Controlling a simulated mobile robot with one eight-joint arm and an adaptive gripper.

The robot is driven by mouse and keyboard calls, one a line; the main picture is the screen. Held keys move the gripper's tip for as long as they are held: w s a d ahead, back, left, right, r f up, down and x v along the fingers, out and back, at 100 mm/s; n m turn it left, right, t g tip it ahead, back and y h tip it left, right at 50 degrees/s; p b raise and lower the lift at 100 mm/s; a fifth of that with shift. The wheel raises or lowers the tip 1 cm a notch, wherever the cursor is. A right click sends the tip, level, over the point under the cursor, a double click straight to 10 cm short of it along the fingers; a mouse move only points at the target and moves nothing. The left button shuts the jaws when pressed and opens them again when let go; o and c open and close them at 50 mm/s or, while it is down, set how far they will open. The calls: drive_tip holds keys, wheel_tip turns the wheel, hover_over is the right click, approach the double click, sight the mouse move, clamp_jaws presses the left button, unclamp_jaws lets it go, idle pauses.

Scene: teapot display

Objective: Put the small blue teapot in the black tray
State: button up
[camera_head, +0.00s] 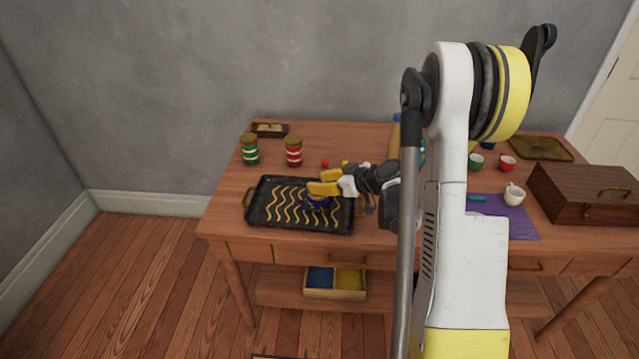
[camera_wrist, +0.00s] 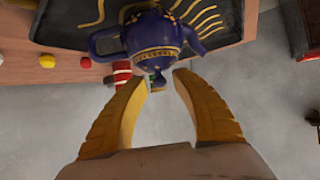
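The small blue teapot (camera_wrist: 152,38) has gold patterns, a handle at left and a spout at right in the wrist view. In the head view the teapot (camera_head: 316,203) shows as a dark blue shape within the right half of the black tray (camera_head: 262,188), partly hidden by my gripper. The tray has yellow wavy lines. It appears to rest in the tray, but its base is hard to see. My gripper (camera_wrist: 160,78) is open, its yellow fingers apart near the lid knob. In the head view my gripper (camera_head: 316,182) is just above the teapot.
A green-banded jar (camera_head: 250,152) and a red-banded jar (camera_head: 293,153) stand behind the tray. Small red and yellow balls lie near them. Cups, a purple cloth (camera_head: 515,222) and a wooden box (camera_head: 590,197) are at right. My arm hides the table's middle.

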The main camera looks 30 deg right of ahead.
drive_tip(key=p+v, duration=0.4)
drive_tip(key=v, duration=0.8)
drive_tip(key=s+a+r+m+g+h, duration=0.15)
drive_tip(key=a+r, duration=0.25)
drive_tip(key=a, duration=0.4)
drive_tip(key=s+a+r+m+g, duration=0.1)
drive_tip(key=s+a+r+g, duration=0.2)
drive_tip(key=a, duration=0.5)
drive_tip(key=s+a+r+m+h, duration=0.1)
drive_tip(key=s+a+r, duration=0.1)
drive_tip(key=s, duration=0.4)
drive_tip(key=s+a+r+m+h, duration=0.1)
drive_tip(key=s+a+r+h, duration=0.1)
drive_tip(key=s, duration=0.5)
drive_tip(key=a+r, duration=0.1)
drive_tip(key=a, duration=0.1)
drive_tip(key=shift+a, duration=0.3)
drive_tip(key=shift+s+r+t, duration=0.1)
drive_tip(key=shift+r+t, duration=0.05)
drive_tip(key=shift+t, duration=0.1)
